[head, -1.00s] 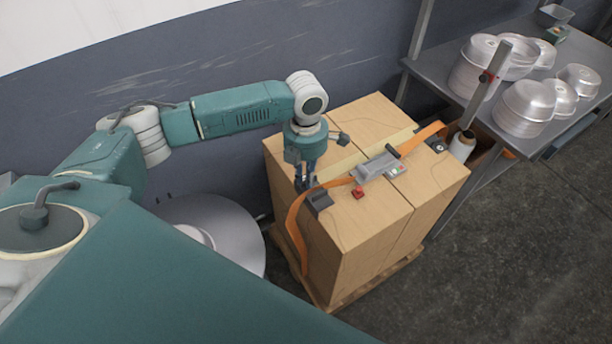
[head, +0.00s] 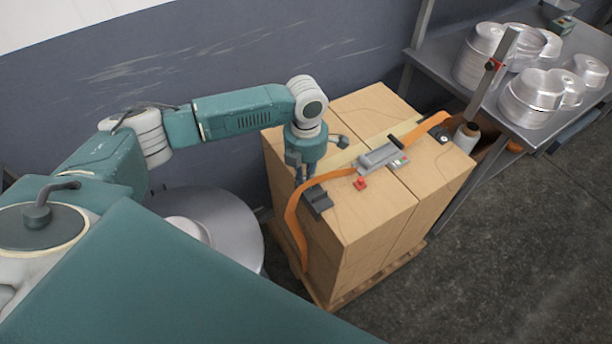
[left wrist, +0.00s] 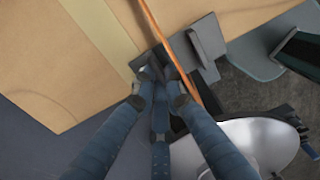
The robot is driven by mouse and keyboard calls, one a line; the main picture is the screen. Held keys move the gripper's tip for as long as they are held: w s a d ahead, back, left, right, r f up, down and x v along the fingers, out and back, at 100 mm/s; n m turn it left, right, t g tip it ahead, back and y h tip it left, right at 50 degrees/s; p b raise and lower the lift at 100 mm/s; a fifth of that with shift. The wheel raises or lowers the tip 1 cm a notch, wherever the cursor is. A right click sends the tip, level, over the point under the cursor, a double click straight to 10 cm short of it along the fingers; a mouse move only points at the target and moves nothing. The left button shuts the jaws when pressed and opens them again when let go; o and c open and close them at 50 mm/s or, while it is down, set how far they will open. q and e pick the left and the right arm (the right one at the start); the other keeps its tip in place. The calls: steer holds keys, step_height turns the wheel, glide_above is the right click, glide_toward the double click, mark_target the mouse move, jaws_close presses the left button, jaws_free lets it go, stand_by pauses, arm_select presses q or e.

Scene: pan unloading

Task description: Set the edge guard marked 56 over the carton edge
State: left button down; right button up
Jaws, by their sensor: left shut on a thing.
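A dark grey edge guard (head: 317,199) sits at the near left top edge of the cartons (head: 375,215), under the orange strap (head: 325,178). I cannot read a number on it. My left gripper (head: 300,181) points down beside it at that edge, its fingers shut on the guard. In the left wrist view the fingers (left wrist: 160,78) meet at the dark guard (left wrist: 206,42), and the strap (left wrist: 170,45) crosses it. The fingers hide part of the guard, so I cannot tell whether it is fully seated. My right gripper is out of view.
Another dark piece (head: 443,138) is at the far right edge. The cartons stand on a wooden pallet (head: 350,291). A bench (head: 465,92) holds metal pans.

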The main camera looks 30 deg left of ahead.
arm_select(q)
steer(key=c, duration=1.7)
jaws_free()
step_height(320, 180, up, 12)
